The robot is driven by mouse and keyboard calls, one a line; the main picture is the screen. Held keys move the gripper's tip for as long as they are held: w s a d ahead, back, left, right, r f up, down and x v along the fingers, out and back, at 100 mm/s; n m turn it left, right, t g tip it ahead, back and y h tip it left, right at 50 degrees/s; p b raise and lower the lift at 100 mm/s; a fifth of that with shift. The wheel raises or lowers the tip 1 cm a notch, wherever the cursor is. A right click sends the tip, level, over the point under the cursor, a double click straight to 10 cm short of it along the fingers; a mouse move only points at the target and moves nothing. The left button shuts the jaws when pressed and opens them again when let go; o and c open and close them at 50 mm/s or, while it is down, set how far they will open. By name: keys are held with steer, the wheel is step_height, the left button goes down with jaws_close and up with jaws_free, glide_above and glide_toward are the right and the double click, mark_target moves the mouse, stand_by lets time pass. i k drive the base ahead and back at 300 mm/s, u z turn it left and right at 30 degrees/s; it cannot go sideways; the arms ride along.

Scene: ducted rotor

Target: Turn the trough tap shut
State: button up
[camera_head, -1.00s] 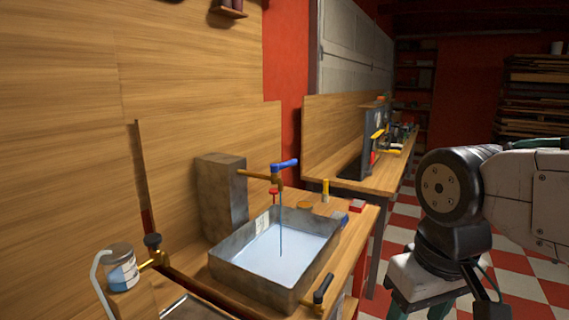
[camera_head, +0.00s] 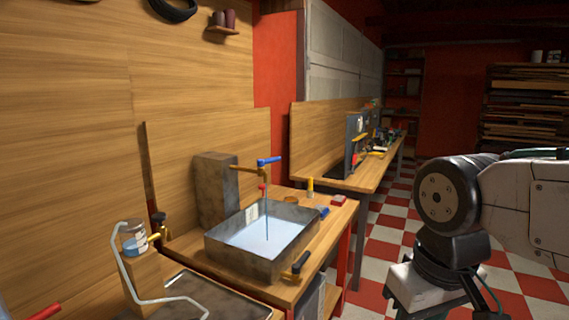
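The metal trough (camera_head: 295,252) stands on the wooden bench and holds pale water. Above it is a brass tap with a blue lever (camera_head: 268,161), mounted on a grey block (camera_head: 213,190) behind the trough. A thin blue stream (camera_head: 266,215) runs from the tap down into the water. A second brass fitting with a black handle (camera_head: 299,263) sits at the trough's front right corner. My arm shows at the right, well apart from the trough and tap. My gripper is not in view.
A jar (camera_head: 133,238) on a wooden block, with a bent pale tube, stands at the front left by a black-knobbed brass valve (camera_head: 157,226). Small items lie on the bench right of the trough. Another workbench (camera_head: 370,172) stands behind. Checkered floor (camera_head: 385,240) is open to the right.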

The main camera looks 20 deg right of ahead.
mark_target(261, 162)
steer(key=u, duration=0.05)
steer(key=k, duration=0.55)
steer(key=z, duration=0.9)
steer(key=i, duration=1.25)
steer(key=u, duration=0.45)
